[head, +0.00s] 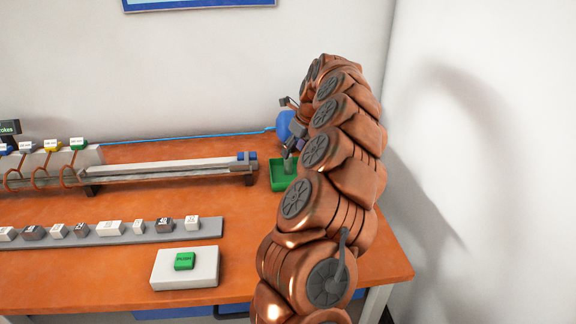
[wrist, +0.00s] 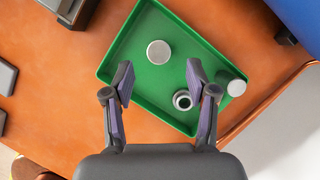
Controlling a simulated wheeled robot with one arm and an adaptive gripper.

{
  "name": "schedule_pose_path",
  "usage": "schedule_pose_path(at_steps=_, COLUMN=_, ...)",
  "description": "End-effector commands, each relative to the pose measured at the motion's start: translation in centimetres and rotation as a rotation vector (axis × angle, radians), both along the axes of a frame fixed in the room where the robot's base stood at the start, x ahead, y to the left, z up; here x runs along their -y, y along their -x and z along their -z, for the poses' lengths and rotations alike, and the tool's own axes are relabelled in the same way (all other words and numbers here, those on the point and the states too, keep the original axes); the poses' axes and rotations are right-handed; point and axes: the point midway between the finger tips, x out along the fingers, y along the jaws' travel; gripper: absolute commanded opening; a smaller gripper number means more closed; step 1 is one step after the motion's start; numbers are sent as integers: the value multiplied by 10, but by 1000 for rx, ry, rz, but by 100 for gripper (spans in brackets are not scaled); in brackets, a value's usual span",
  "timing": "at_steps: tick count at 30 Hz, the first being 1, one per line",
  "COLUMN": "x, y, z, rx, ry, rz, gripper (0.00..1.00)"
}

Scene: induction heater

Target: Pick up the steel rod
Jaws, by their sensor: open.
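A green tray (wrist: 130,50) on the orange table holds three small round pieces. One is a plain pale-grey round piece (wrist: 159,52), one is a ring-shaped piece with a dark centre (wrist: 182,100), and one is a whitish cylinder (wrist: 236,87) near the right wall. I cannot tell for sure which is the steel rod. My gripper (wrist: 160,78) is open and empty over the tray, the plain piece beyond its fingertips and the ring piece between its fingers, nearer the palm. In the head view the tray (head: 279,184) shows beneath my gripper (head: 290,153); its contents are hidden.
A long rail (head: 170,167) with coils at its left end runs left of the tray. A grey strip of labelled blocks (head: 110,239) and a white box with a green push button (head: 185,262) stand in front. A blue object (head: 284,125) stands behind the tray.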

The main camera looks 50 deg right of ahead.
Motion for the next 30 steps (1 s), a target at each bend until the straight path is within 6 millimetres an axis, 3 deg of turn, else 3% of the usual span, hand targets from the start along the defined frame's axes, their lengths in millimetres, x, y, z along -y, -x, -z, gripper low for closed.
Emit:
schedule_pose_path(at_steps=15, x=-2, y=-23, z=47, rx=-3, ry=-3, rz=-6, gripper=57)
schedule_pose_path(at_steps=22, x=-1, y=-24, z=49, rx=0, ry=-1, rz=-5, gripper=57)
schedule_pose_path(at_steps=30, x=-1, y=-24, z=48, rx=0, ry=-1, rz=-5, gripper=29)
